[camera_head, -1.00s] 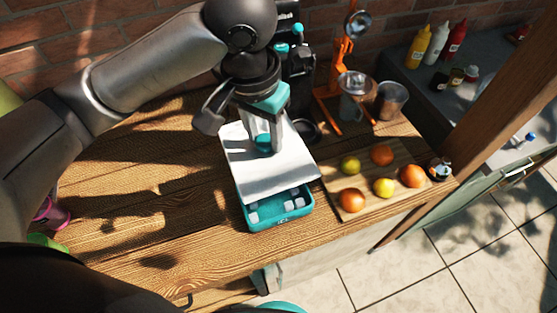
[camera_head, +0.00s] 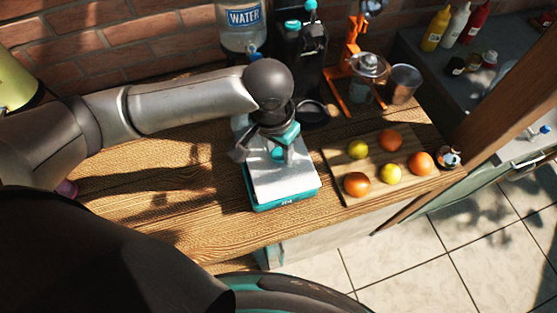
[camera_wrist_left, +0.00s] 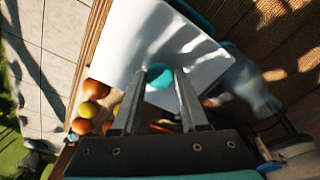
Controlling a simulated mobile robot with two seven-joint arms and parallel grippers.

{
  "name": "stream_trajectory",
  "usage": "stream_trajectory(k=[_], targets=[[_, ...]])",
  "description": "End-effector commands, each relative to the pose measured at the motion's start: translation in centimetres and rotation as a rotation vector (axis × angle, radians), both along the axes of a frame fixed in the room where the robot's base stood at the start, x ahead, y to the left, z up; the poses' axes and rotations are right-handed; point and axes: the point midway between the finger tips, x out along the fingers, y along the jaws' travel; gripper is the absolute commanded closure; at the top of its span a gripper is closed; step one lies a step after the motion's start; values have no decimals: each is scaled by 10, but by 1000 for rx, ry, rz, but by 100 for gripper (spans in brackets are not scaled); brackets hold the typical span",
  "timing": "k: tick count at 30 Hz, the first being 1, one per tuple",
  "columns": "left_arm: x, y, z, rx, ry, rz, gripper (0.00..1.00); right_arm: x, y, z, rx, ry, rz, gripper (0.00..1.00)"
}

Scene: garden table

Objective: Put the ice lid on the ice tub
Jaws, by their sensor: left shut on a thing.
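The ice lid (camera_head: 290,182) is a pale, flat plate with a teal knob. My left gripper (camera_head: 278,153) is shut on the knob, which also shows in the left wrist view (camera_wrist_left: 159,77) between the fingers. The teal ice tub (camera_head: 287,203) is under the lid, with its front wall showing below the lid's front edge. The lid covers the tub's opening, so the ice inside is hidden. I cannot tell whether the lid is fully seated or still slightly above the rim. My right gripper is not in view.
A cutting board (camera_head: 345,189) with oranges and lemons stands close to the right of the tub. An orange juicer (camera_head: 352,62), a metal cup (camera_head: 404,83), a dark machine (camera_head: 303,58) and a water jug (camera_head: 243,22) stand behind. The wooden table (camera_head: 170,205) is clear to the left.

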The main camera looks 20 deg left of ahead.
Motion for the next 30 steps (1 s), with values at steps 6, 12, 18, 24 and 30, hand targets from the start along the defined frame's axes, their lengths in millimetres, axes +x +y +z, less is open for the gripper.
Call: stream_trajectory(k=[6, 12, 18, 24, 30], targets=[[-1, 0, -24, 1, 3, 0, 100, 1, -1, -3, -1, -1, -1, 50], [0, 0, -47, 0, 0, -1, 100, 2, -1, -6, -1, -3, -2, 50], [0, 0, -47, 0, -1, -1, 100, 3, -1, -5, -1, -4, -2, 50], [0, 0, -51, 0, 0, 0, 100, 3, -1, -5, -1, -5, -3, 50], [0, 0, -51, 0, -1, 0, 36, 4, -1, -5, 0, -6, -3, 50]])
